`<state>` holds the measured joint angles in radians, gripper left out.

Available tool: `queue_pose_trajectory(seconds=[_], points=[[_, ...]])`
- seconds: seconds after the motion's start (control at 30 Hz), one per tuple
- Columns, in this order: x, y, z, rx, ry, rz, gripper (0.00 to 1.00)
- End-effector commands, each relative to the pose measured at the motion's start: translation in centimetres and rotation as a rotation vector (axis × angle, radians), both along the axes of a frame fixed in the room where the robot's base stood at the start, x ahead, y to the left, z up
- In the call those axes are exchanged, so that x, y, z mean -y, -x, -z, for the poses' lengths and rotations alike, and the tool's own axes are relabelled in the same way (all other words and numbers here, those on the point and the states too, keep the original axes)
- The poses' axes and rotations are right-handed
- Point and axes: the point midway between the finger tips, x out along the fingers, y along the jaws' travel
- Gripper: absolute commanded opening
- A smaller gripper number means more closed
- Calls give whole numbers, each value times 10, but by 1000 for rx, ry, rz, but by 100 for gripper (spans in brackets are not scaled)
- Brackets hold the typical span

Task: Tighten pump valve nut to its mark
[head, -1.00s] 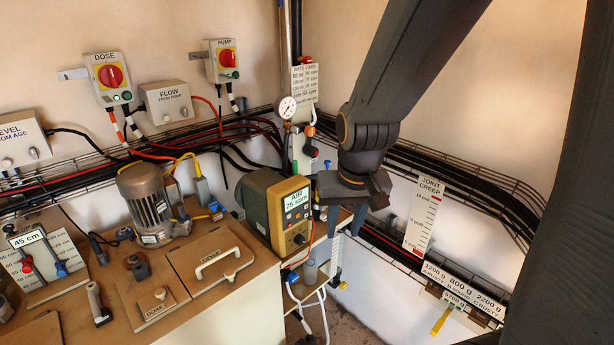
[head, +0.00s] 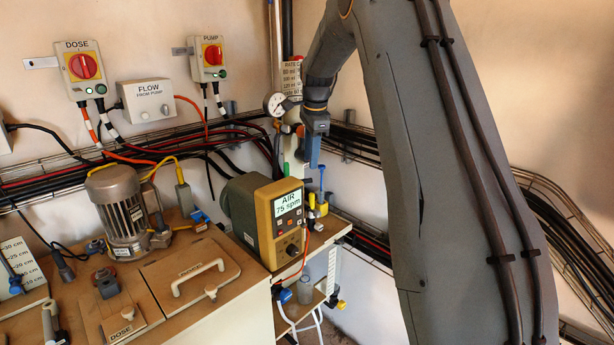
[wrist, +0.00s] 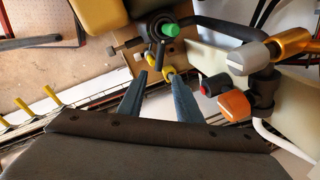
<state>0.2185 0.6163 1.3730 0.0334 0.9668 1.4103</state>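The dosing pump (head: 265,215) is a tan and green box whose screen reads "AIR 75 spm". Yellow and blue fittings (head: 318,205) show at its right side in the head view. In the wrist view, dark fittings with a green cap (wrist: 169,30) and small yellow parts (wrist: 168,73) lie just ahead of my fingertips. I cannot tell which part is the valve nut, and no mark is readable. My gripper (wrist: 157,74) is open, its two fingers apart with nothing clearly held between them. In the head view my gripper (head: 308,152) hangs above the fittings, pointing down.
An orange knob (wrist: 235,105), a red-tipped black knob (wrist: 213,86) and a grey-ended brass fitting (wrist: 250,58) crowd the right of my fingers. A pressure gauge (head: 275,104) stands behind. A motor (head: 119,212) and lidded tank top (head: 190,270) lie left of the pump.

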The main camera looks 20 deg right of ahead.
Motion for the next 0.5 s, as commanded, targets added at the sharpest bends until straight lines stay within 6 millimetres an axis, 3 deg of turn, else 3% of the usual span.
queue_pose_trajectory(seconds=[0.3,0.5], points=[[-7,-9,46,-3,0,-13,32],[-7,-12,64,-1,0,-12,32]])
